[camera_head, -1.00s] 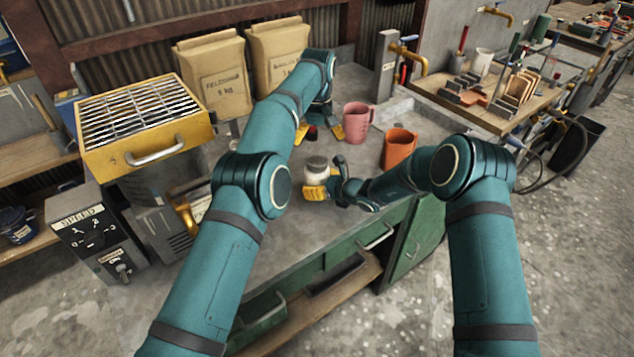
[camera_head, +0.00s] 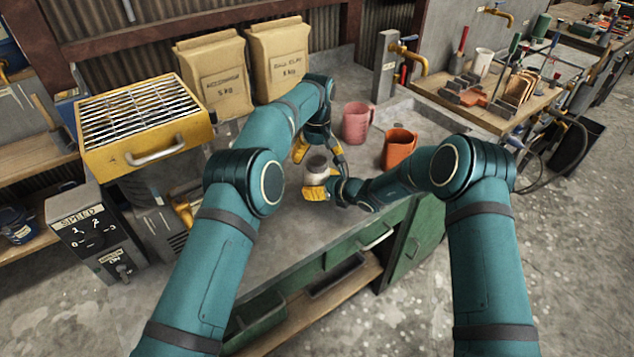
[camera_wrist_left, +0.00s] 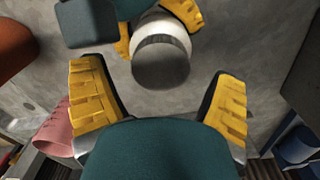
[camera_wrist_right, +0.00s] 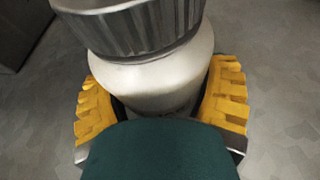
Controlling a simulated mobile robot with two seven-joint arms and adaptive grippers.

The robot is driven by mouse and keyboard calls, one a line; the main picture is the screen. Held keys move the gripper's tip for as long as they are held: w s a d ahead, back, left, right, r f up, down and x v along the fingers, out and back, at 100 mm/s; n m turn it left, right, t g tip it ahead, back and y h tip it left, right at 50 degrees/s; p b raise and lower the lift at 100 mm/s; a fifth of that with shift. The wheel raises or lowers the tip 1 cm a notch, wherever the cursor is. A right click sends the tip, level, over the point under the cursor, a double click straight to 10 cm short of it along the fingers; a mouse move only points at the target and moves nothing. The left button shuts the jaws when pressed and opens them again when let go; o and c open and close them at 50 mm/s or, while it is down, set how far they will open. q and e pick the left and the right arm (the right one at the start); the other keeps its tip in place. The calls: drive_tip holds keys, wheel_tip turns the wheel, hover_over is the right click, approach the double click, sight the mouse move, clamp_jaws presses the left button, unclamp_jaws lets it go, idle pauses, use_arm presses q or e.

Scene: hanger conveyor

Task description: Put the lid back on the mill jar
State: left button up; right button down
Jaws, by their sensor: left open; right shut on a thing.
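The mill jar is pale with a ribbed grey metal lid. In the head view the jar (camera_head: 316,179) stands upright at the front of the grey bench, with the lid (camera_head: 317,163) on its top. In the right wrist view the ribbed lid (camera_wrist_right: 140,25) sits over the jar's shoulder (camera_wrist_right: 160,75); whether it is fully seated I cannot tell. My right gripper (camera_head: 318,192) is shut around the jar body. My left gripper (camera_head: 319,148) is open just behind and above the jar. In the left wrist view the lid (camera_wrist_left: 161,65) lies ahead, between the open fingers and not touching them.
A pink mug (camera_head: 357,122) and an orange mug (camera_head: 399,148) stand right of the jar. Two paper sacks (camera_head: 212,75) stand at the back. A yellow grill-topped box (camera_head: 140,120) and a speed control box (camera_head: 95,232) are on the left. The bench front left of the jar is clear.

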use_arm(q)
drive_tip(key=shift+f, duration=0.9)
drive_tip(key=c, duration=1.3)
drive_tip(key=shift+m, duration=1.6)
drive_tip(key=o, duration=1.3)
